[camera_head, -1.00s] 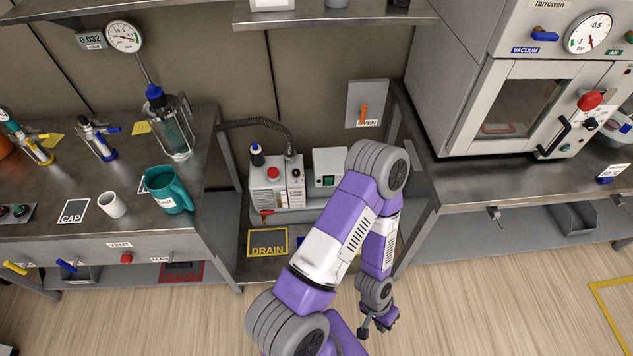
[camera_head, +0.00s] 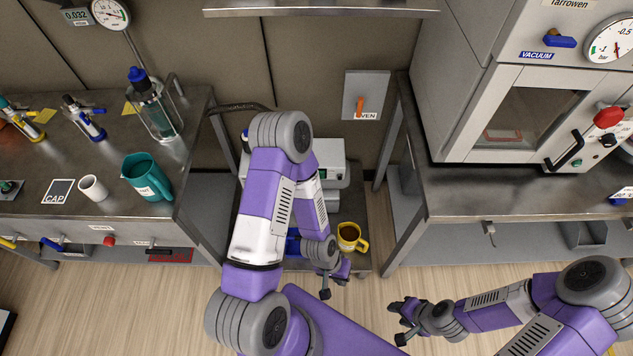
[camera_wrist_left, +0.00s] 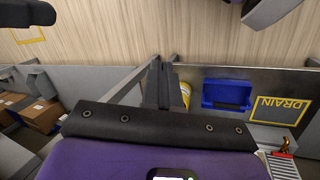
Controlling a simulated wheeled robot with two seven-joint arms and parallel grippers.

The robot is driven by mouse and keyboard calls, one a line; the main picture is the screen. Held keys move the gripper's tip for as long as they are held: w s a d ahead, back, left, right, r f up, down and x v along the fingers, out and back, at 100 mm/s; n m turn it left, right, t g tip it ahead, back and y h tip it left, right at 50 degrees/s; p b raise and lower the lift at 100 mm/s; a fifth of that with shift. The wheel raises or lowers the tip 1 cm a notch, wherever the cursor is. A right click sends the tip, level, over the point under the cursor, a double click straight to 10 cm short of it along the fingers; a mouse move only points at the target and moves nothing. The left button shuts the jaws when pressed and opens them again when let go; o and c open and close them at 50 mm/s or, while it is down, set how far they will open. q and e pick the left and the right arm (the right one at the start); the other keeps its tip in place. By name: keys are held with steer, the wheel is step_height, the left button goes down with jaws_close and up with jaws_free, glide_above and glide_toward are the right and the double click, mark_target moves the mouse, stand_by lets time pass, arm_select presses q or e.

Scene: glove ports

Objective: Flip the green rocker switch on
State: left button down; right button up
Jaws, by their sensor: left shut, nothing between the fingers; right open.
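My left arm reaches down across the middle of the head view. Its gripper (camera_head: 331,286) is low in front of the lower shelf between the benches. In the left wrist view its fingers (camera_wrist_left: 158,85) are together and empty. My right gripper (camera_head: 398,320) is open and empty over the floor at the lower right. A white box (camera_head: 330,150) stands behind my left arm, its front partly covered.
A yellow mug (camera_head: 350,238) stands on the lower shelf near my left gripper. A blue tray (camera_wrist_left: 227,95) and DRAIN label (camera_wrist_left: 280,110) show in the left wrist view. The left bench carries a teal jug (camera_head: 146,178) and white cup (camera_head: 93,188). Open floor lies in front.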

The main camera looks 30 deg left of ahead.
mark_target(321, 175)
steer(key=shift+o, duration=0.6)
steer(key=shift+f, duration=0.25)
arm_select(q)
steer(key=w+a+f+n+t+y, duration=0.1)
steer(key=w+a+f+t+y, duration=0.1)
steer(key=w+a+f+t, duration=0.3)
steer(key=w+a+f+n+t+y, duration=0.15)
steer(key=w+f, duration=0.25)
steer(key=w, duration=0.4)
steer(key=w+a+f+t+y, duration=0.2)
steer(key=w+a+f, duration=0.2)
steer(key=w+a, duration=0.15)
steer(key=a+n+t+y+b, duration=0.1)
steer(key=a+t+y, duration=0.5)
steer(key=t+y, duration=0.2)
steer(key=shift+w+a+r+y+b, duration=0.2)
steer(key=shift+y+b, duration=0.1)
steer(key=shift+y, duration=0.45)
arm_select(e)
steer(key=shift+w+f, duration=0.1)
steer(key=shift+f, duration=0.45)
arm_select(q)
steer(key=shift+f, duration=0.1)
arm_select(e)
steer(key=shift+f, duration=0.1)
